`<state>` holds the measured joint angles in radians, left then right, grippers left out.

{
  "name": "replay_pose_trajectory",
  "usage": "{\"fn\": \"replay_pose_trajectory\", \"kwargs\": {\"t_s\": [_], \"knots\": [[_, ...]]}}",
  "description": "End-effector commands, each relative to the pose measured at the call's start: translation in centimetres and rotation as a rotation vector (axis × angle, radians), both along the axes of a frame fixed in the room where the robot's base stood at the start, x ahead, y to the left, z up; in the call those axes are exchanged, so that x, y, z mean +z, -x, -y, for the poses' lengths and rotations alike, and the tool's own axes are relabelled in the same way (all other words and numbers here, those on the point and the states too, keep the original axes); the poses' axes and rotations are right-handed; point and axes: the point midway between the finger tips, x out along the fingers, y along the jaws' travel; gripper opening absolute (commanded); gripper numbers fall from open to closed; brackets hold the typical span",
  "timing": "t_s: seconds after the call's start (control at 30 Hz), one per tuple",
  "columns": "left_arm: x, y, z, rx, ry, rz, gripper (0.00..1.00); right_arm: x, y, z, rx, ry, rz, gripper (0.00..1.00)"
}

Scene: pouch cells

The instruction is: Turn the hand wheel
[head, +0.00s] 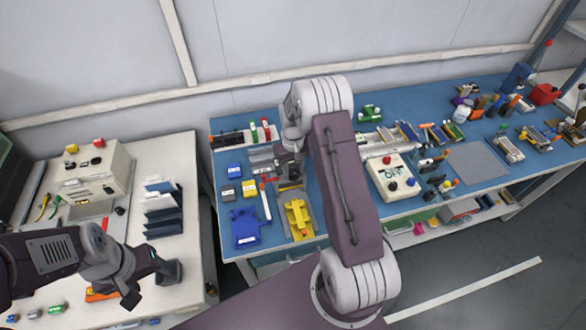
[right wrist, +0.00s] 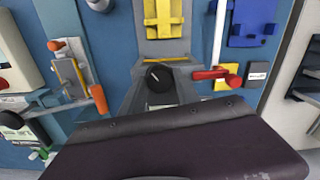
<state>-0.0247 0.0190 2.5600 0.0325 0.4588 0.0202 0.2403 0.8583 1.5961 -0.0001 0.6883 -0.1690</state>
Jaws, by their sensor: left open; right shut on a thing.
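A round black knob with a white mark, which I take for the hand wheel (right wrist: 159,77), shows in the right wrist view in front of a grey fixture (right wrist: 170,60). My right gripper (head: 289,176) is down at this fixture on the blue bench and is shut on the wheel; the fingertips' contact is largely hidden. In the head view the wheel is too small and covered to make out. A red handle (right wrist: 214,73) sits just right of the wheel in the right wrist view. My left gripper (head: 149,281) is open and empty over the pale left table.
A yellow clamp (head: 297,217) is just in front of the fixture. Blue (head: 245,228) and yellow blocks lie to its left. A white control box (head: 394,178) stands to the right. A gap separates the pale table (head: 185,225) from the blue bench (head: 229,263).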

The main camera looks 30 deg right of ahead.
Motion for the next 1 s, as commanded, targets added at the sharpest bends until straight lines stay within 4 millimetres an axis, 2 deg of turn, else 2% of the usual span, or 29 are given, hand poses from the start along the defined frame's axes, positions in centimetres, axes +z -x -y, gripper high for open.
{"fn": "replay_pose_trajectory", "kwargs": {"t_s": [0.2,0.5,1.0], "knots": [[0.32,0.0,0.0,0.0,0.0,0.0,0.64,0.19,-0.19,0.04,0.173,0.002,0.006,0.0],[0.49,0.0,0.0,0.0,0.0,0.0,0.64,0.17,-0.2,0.03,0.339,0.002,0.006,0.0],[0.55,0.0,0.0,0.0,0.0,0.0,0.64,0.15,-0.22,0.03,0.414,0.002,0.007,0.0]]}}
